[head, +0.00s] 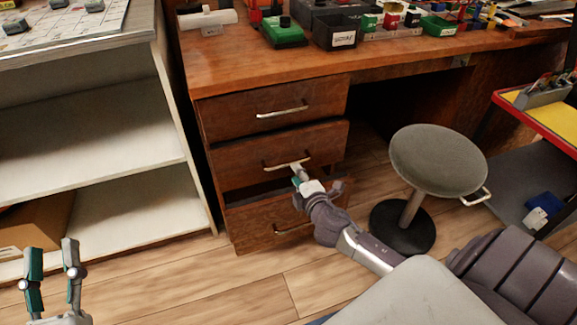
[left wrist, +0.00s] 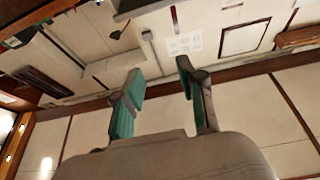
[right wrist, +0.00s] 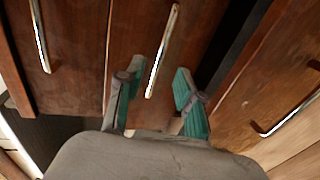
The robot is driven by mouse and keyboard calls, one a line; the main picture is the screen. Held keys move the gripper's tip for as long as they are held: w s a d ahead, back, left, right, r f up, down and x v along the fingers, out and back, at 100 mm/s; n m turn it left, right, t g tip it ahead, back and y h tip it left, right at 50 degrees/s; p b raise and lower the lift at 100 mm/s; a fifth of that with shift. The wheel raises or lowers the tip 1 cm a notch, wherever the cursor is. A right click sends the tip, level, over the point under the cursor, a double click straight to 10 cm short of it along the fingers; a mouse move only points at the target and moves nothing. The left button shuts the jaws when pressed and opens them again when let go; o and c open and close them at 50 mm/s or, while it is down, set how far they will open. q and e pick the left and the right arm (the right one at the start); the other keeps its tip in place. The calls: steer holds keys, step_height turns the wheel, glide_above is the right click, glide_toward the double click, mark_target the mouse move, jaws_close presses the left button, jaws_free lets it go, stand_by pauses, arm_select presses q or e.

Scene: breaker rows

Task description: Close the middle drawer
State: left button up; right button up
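The middle drawer (head: 240,160) is in the wooden desk's stack of three, with a pale bar handle (head: 287,164). A dark gap shows below its front; how far it stands out is hard to tell. My right gripper (head: 298,172) is at this handle and covers part of it. In the right wrist view the fingers are apart, with the middle handle (right wrist: 162,52) ahead between them; I cannot tell if they touch it. My left gripper (head: 52,248) is open and empty at the lower left, away from the desk.
The top drawer (head: 225,115) looks shut. The bottom drawer (head: 255,222) lies below the dark gap, partly hidden by my right arm. A round stool (head: 438,158) stands right of the drawers. A pale shelf unit (head: 90,120) stands left. Bins and tools crowd the desktop (head: 225,68).

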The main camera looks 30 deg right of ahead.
arm_select(q)
steer(key=s+r+t+h+b, duration=0.1)
steer(key=s+r+t+h, duration=0.1)
steer(key=s+r+t, duration=0.2)
steer(key=shift+s+a+r+t+b, duration=0.2)
steer(key=shift+s+r+t+b, duration=0.15)
steer(key=shift+r+t, duration=0.45)
arm_select(e)
steer(key=shift+x, duration=3.45)
arm_select(q)
steer(key=shift+r+g, duration=0.2)
steer(key=shift+g, duration=0.1)
arm_select(e)
jaws_close()
